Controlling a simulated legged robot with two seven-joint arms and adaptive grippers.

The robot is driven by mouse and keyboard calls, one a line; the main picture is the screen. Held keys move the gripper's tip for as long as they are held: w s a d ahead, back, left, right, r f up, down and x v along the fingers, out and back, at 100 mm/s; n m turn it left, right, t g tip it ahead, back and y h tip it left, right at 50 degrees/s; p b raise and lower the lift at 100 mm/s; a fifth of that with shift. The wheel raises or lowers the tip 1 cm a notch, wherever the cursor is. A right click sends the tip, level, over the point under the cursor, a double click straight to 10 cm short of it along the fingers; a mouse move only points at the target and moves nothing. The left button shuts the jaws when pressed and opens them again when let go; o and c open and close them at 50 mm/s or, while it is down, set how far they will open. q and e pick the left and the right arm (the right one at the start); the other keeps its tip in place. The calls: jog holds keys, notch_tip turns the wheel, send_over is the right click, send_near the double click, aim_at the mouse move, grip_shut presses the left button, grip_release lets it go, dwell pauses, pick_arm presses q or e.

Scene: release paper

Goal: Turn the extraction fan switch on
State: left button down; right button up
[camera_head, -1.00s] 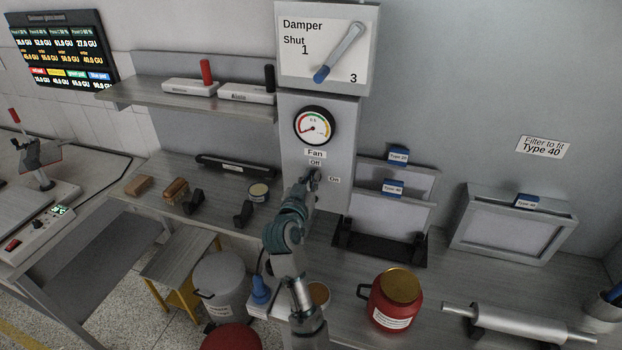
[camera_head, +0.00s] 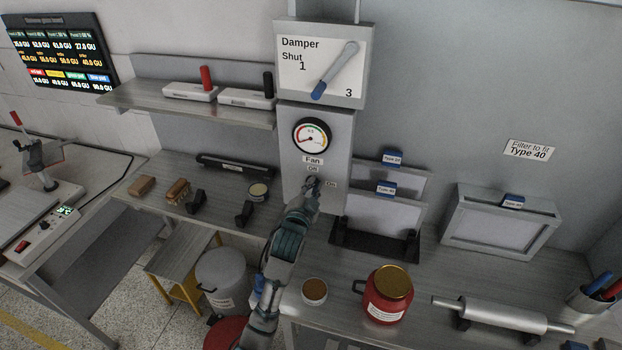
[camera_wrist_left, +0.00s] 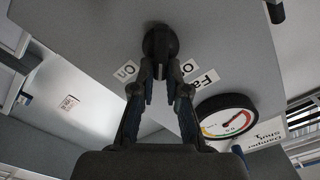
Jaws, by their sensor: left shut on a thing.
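The fan switch is a dark knob (camera_wrist_left: 160,42) on the grey panel, below the gauge (camera_head: 311,136). In the wrist view "On" and "Off" labels stand on either side of it, with the "Fan" label (camera_wrist_left: 205,80) beyond "Off". My left gripper (camera_head: 313,186) is at the knob, its fingers (camera_wrist_left: 161,76) shut on the knob's grip. In the head view the gripper hides most of the knob, and its exact setting cannot be told. My right gripper is in neither view.
The damper board (camera_head: 320,65) with its blue-tipped lever is above the gauge. A black filter rack (camera_head: 375,240) stands right of the panel. A red pot (camera_head: 386,298), a small bowl (camera_head: 314,291) and a roller (camera_head: 503,316) are on the bench.

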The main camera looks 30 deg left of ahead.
pick_arm(q)
jog(key=m+p, duration=0.3)
jog(key=shift+d+m, duration=0.15)
jog(key=shift+m, duration=0.25)
jog(key=m+p, duration=0.1)
jog(key=m, duration=0.1)
jog(key=f+m+p, duration=0.1)
jog(key=m, duration=0.1)
jog(key=shift+w+d, duration=0.1)
jog(key=shift+f+m, duration=0.1)
jog(key=shift+m, duration=0.7)
